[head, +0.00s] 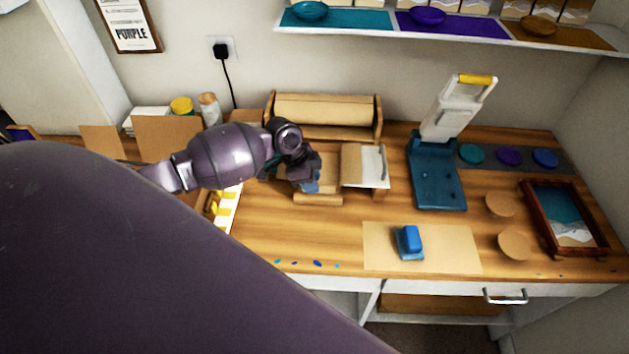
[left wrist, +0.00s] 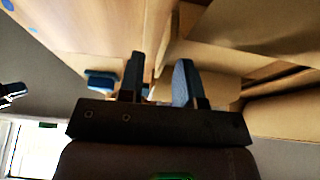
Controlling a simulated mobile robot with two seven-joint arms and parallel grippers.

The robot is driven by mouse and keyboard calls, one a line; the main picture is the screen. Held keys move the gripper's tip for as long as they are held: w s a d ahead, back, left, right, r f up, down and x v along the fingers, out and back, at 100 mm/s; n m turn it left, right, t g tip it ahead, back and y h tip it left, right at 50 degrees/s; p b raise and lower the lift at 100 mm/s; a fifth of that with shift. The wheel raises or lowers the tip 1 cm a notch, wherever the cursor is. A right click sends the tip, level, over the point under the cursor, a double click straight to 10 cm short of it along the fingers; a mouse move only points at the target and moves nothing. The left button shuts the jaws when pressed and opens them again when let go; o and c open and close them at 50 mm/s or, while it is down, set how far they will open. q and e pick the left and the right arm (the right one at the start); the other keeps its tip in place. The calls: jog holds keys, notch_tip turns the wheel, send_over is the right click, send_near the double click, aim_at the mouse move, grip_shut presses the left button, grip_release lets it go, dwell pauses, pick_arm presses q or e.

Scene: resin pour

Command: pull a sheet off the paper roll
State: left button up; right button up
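The brown paper roll (head: 325,108) lies in a wooden holder (head: 378,118) at the back of the table, against the wall. A sheet edge coming off it is hard to make out. My left gripper (head: 308,184) is in front of the holder, low over the table and apart from the roll, and partly hidden by its own wrist. In the left wrist view its two blue fingers (left wrist: 159,82) stand apart, with no clear object gripped between them.
A low stand with a white panel and handle (head: 374,165) is just right of the gripper. A teal press (head: 437,180) stands further right. A blue block (head: 410,240) lies on a brown sheet (head: 455,250) in front. A wooden frame (head: 535,205) is at the right.

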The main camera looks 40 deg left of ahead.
pick_arm(q)
jog(key=v, duration=0.8)
jog(key=shift+r, duration=0.3)
jog(key=shift+s, duration=0.1)
